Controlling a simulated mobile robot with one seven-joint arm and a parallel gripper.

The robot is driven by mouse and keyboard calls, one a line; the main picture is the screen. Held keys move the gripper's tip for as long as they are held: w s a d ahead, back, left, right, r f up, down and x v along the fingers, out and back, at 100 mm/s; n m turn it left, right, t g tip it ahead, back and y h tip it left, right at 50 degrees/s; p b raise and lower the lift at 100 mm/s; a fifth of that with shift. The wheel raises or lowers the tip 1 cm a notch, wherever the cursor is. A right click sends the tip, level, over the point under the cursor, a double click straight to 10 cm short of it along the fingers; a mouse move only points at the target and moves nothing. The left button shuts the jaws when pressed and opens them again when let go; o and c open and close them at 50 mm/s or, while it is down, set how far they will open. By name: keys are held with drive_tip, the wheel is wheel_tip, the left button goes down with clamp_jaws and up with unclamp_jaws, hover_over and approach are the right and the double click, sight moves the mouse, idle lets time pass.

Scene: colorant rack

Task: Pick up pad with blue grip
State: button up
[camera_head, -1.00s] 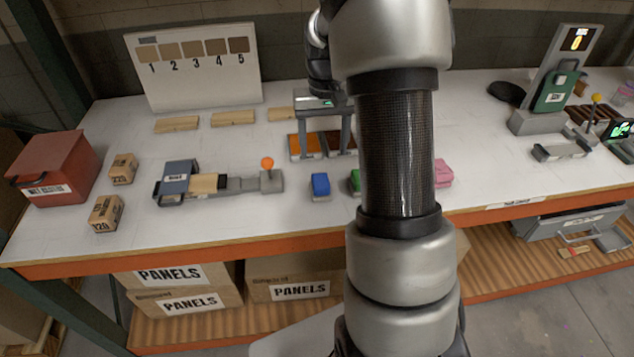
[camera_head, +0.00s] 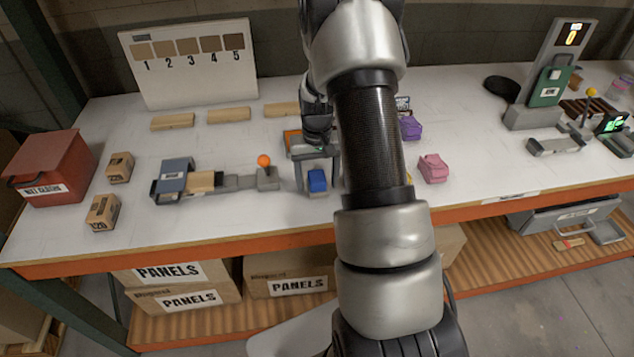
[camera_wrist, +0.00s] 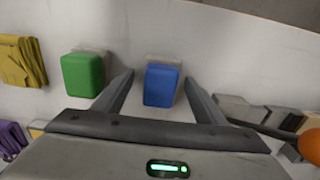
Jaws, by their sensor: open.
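The pad with the blue grip (camera_head: 317,181) sits on the white table near its front edge. In the wrist view the blue grip (camera_wrist: 161,85) lies between my two open fingers, with a pale pad edge showing behind it. My gripper (camera_head: 318,185) is open and empty, and its fingers stand on either side of the pad. In the wrist view my gripper (camera_wrist: 160,90) shows a clear gap on both sides of the blue grip. I cannot tell how high the fingertips are above the table.
A pad with a green grip (camera_wrist: 83,74) lies beside the blue one. A slide fixture with an orange knob (camera_head: 264,161) stands left of my gripper. A pink cloth (camera_head: 433,168) and a purple cloth (camera_head: 410,128) lie to the right. A yellow cloth (camera_wrist: 22,62) shows in the wrist view.

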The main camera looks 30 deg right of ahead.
sight(316, 175)
drive_tip(key=c, duration=1.1)
wheel_tip(316, 175, up, 10)
drive_tip(key=shift+c, duration=0.2)
drive_tip(key=o, duration=0.4)
drive_tip(key=c, duration=0.3)
drive_tip(key=shift+w, duration=0.15)
